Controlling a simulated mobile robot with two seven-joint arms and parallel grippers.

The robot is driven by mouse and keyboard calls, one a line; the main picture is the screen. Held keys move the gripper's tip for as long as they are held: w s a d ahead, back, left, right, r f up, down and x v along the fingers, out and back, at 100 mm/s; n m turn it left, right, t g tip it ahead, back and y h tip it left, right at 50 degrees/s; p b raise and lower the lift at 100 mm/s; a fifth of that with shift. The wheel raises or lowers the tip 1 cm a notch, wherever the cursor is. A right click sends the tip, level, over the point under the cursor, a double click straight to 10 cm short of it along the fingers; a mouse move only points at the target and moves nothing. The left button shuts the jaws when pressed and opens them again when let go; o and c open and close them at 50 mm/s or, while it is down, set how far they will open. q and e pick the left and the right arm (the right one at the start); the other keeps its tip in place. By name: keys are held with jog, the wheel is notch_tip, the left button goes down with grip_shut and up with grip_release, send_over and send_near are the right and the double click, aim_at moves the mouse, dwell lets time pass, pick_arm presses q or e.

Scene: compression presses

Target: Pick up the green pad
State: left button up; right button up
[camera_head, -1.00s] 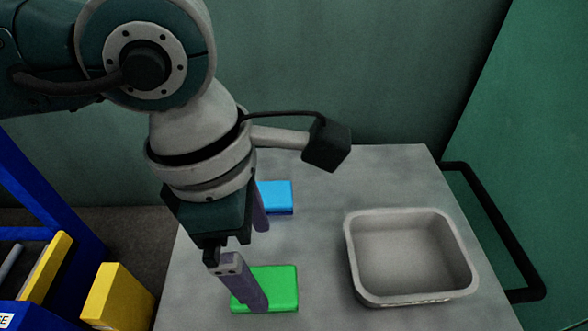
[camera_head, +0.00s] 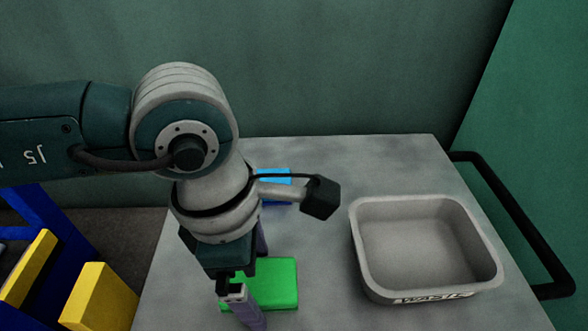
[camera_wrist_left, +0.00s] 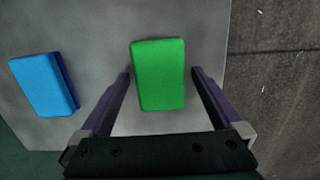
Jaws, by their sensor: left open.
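The green pad (camera_head: 277,282) lies flat on the grey table, partly hidden behind my gripper in the head view. In the left wrist view the green pad (camera_wrist_left: 159,75) sits between the two finger lines. My left gripper (camera_head: 254,280) points down with its fingers apart, one finger on the near side of the pad and one toward its far side. In the left wrist view the left gripper (camera_wrist_left: 160,75) is open, with a gap between each finger and the pad. I cannot tell the exact height of the fingertips. My right gripper is not in view.
A blue pad (camera_wrist_left: 42,84) lies beside the green one; it also shows behind my arm in the head view (camera_head: 275,173). A grey bin (camera_head: 428,290) with a partly readable label stands at the right of the table (camera_head: 320,160). A black rail (camera_head: 520,225) runs beyond the right edge.

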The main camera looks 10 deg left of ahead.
aim_at(257, 279)
pick_arm(q)
jog(key=c, duration=1.2)
notch_tip(257, 279, up, 20)
jog(key=p, duration=0.9)
jog(key=shift+c, duration=0.2)
